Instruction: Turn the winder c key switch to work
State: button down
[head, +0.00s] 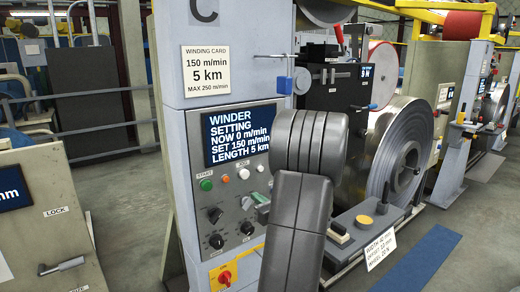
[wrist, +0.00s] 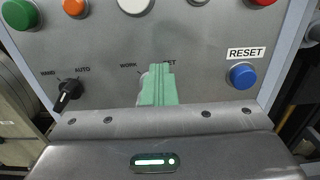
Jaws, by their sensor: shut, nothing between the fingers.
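The winder C panel (head: 215,185) faces me in the head view, with a "C" above it. Its screen (head: 238,134) reads "WINDER SETTING", now 0 m/min, set 150 m/min, length 5 km. My gripper (wrist: 157,85) has green fingers, shut and empty, in front of the panel between the WORK label (wrist: 128,66) and the partly covered SET label (wrist: 170,62). The fingers hide most of the key switch, so I cannot tell where it points or whether they touch it. In the head view my gripper (head: 261,199) is partly behind my arm.
In the wrist view a HAND/AUTO knob (wrist: 67,94) is left of my fingers and a blue RESET button (wrist: 243,75) is right. Green (wrist: 19,13), orange (wrist: 75,7) and white (wrist: 136,5) buttons sit above. A steel coil (head: 400,150) stands right of the panel.

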jog(key=shift+s+a+f, duration=0.15)
jog(key=shift+s+f, duration=0.05)
jog(key=shift+f, duration=0.15)
jog(key=shift+s+a+b, duration=0.2)
jog(key=shift+a+b, duration=0.05)
jog(key=shift+b, duration=0.25)
jog(key=shift+s+a, duration=0.15)
jog(key=shift+a, duration=0.05)
jog(key=shift+s+a+b, duration=0.45)
jog(key=shift+a+b, duration=0.1)
jog(key=shift+b, duration=0.3)
jog(key=shift+a, duration=0.1)
jog(key=shift+r, duration=0.3)
jog(key=v, duration=0.6)
jog(key=shift+r, duration=0.2)
